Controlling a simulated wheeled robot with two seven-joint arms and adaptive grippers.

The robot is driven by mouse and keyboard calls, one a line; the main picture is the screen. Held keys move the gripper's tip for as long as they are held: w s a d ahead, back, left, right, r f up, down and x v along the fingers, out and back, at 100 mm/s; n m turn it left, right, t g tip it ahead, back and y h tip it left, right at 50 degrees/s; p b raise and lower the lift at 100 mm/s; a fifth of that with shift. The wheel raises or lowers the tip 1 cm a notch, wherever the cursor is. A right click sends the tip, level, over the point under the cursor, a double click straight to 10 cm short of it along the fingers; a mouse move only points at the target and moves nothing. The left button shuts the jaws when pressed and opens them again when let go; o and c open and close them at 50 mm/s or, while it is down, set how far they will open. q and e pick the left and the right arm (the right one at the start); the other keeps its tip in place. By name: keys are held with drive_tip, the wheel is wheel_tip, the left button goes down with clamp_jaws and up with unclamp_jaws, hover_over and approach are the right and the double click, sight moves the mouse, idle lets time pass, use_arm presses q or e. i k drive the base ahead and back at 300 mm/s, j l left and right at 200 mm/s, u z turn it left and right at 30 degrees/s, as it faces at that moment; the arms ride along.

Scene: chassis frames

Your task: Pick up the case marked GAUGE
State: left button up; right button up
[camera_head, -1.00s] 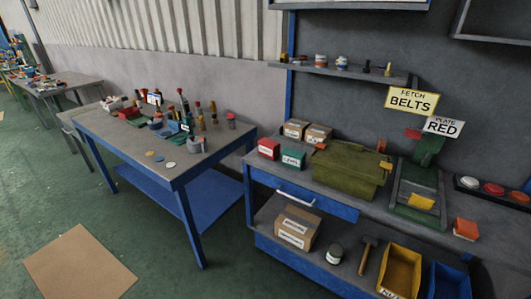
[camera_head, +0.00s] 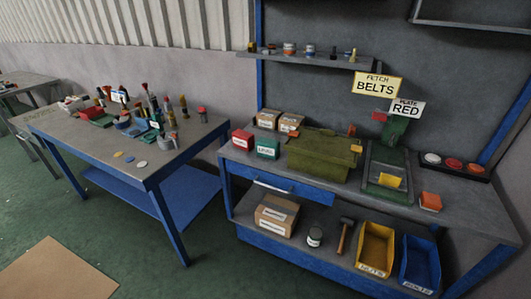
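Two small cases with white labels stand side by side on the workbench: a red one (camera_head: 242,140) and a green one (camera_head: 268,148). Their label text is too small for me to read, so I cannot tell which, if either, is marked GAUGE. Two cardboard boxes stand behind them, a left one (camera_head: 268,118) and a right one (camera_head: 290,122), also with labels I cannot read. Neither of my grippers is in view.
A large olive-green box (camera_head: 318,158) stands right of the cases. A green press (camera_head: 392,165) and an orange block (camera_head: 430,202) are further right. A blue-legged table (camera_head: 95,140) with many tools stands at left. Green floor (camera_head: 130,225) is open in front.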

sight(241, 139)
drive_tip(key=i+j+z, duration=1.3)
drive_tip(key=j, duration=0.25)
